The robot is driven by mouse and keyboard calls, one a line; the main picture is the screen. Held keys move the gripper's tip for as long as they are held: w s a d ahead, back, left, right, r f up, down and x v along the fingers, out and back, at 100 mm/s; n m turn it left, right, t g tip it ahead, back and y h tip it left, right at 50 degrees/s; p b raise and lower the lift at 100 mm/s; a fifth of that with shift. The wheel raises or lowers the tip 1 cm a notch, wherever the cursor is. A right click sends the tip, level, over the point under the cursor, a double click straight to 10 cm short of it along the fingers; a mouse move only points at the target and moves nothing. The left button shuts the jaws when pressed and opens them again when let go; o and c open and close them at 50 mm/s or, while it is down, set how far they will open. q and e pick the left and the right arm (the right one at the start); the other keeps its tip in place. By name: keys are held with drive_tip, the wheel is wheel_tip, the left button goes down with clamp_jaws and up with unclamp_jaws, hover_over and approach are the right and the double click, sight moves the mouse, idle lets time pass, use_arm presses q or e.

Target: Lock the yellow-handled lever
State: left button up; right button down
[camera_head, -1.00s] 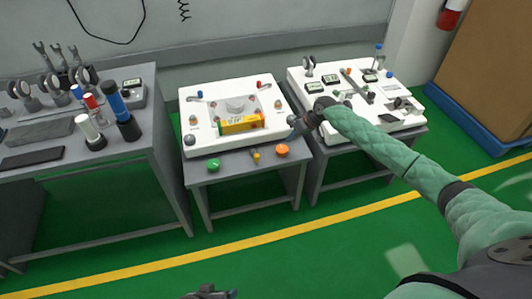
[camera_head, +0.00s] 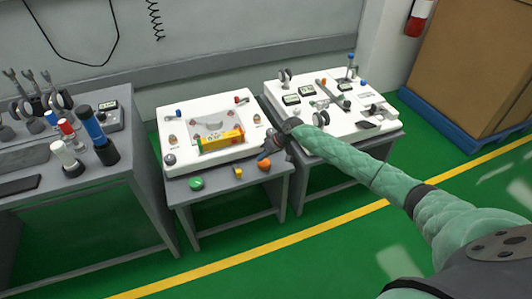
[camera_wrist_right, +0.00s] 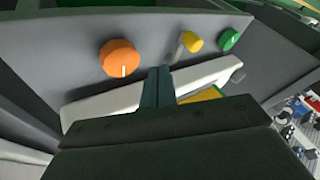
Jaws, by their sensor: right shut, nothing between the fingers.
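The yellow-handled lever (camera_head: 238,172) is on the front of the middle grey table, between a green knob (camera_head: 196,184) and an orange knob (camera_head: 264,165). In the right wrist view its yellow handle (camera_wrist_right: 192,41) sits at the end of a short grey arm, just beyond and right of my fingertips. My right gripper (camera_head: 265,153) is shut and empty, above the table's front edge by the orange knob, which also shows in the wrist view (camera_wrist_right: 119,58). The wrist view shows its closed fingers (camera_wrist_right: 158,74) pointing at the front panel; contact with the lever cannot be told. My left gripper is out of view.
A white panel (camera_head: 185,105) with a yellow-orange box (camera_head: 222,141) stands on the middle table. A white board (camera_head: 330,120) with small devices is on the right table. The left table holds upright bottles (camera_head: 93,127). Green floor in front is clear.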

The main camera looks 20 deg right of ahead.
drive_tip(key=x, duration=0.4)
drive_tip(key=shift+w+a+f, duration=0.15)
drive_tip(key=shift+a+f, duration=0.1)
drive_tip(key=shift+f, duration=0.05)
drive_tip(key=a, duration=0.1)
drive_tip(key=a+p, duration=0.1)
drive_tip(key=shift+s+a, duration=0.4)
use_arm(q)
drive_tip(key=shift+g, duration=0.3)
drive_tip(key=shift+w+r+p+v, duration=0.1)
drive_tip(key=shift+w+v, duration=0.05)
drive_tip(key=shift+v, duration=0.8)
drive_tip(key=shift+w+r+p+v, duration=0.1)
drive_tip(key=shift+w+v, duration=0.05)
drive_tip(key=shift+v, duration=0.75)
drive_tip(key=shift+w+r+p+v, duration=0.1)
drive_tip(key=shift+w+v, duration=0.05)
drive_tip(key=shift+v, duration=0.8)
use_arm(e)
drive_tip(key=shift+s+a+f, duration=0.1)
drive_tip(key=shift+s+a, duration=0.05)
drive_tip(key=shift+a, duration=0.35)
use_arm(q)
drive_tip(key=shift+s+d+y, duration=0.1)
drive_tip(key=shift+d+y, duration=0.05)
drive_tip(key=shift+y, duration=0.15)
